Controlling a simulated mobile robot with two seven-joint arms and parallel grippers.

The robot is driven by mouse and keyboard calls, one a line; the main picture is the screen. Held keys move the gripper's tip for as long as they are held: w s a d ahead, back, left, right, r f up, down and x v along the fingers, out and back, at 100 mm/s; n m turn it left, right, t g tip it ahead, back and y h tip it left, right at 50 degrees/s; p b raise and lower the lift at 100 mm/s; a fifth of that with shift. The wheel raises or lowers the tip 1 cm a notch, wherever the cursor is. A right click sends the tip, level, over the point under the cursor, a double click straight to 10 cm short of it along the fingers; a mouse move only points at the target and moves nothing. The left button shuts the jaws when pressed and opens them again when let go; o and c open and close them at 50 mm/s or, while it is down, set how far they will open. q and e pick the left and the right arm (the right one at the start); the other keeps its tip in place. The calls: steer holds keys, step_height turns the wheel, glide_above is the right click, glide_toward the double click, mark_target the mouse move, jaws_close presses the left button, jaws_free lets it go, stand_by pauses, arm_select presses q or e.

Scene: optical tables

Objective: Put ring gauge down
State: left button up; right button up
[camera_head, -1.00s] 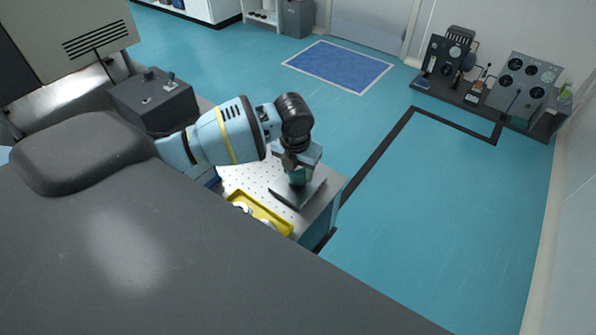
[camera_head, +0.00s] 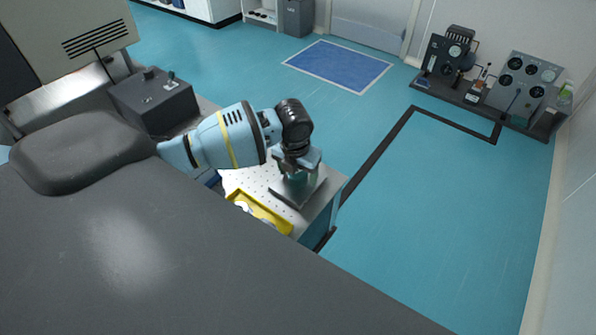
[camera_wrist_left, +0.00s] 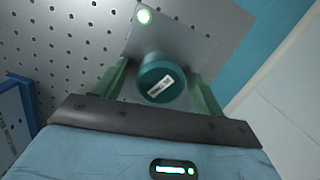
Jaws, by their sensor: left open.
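A teal round piece with a white label, which I take to be the ring gauge (camera_wrist_left: 161,79), sits on a flat grey plate (camera_wrist_left: 205,42) in the left wrist view. My left gripper (camera_wrist_left: 161,74) is open, with one green finger on each side of the piece and gaps visible between. In the head view my left gripper (camera_head: 299,169) is low over the dark grey plate (camera_head: 291,197), and its fingers partly hide the teal piece. I cannot see a hole in it. My right gripper is not in view.
The plate lies on a perforated optical table (camera_head: 249,181) near its right corner. A yellow tray (camera_head: 279,222) with pale items lies in front. A blue item (camera_wrist_left: 15,110) shows at the left wrist view's left edge. Open floor (camera_head: 430,220) lies to the right.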

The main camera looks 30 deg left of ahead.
mark_target(296, 175)
arm_select(q)
step_height(296, 175, up, 12)
steer(key=s, duration=0.1)
steer(key=shift+s+r+p, duration=0.15)
steer(key=shift+s+p, duration=0.1)
steer(key=shift+p, duration=0.15)
steer(key=shift+d, duration=0.15)
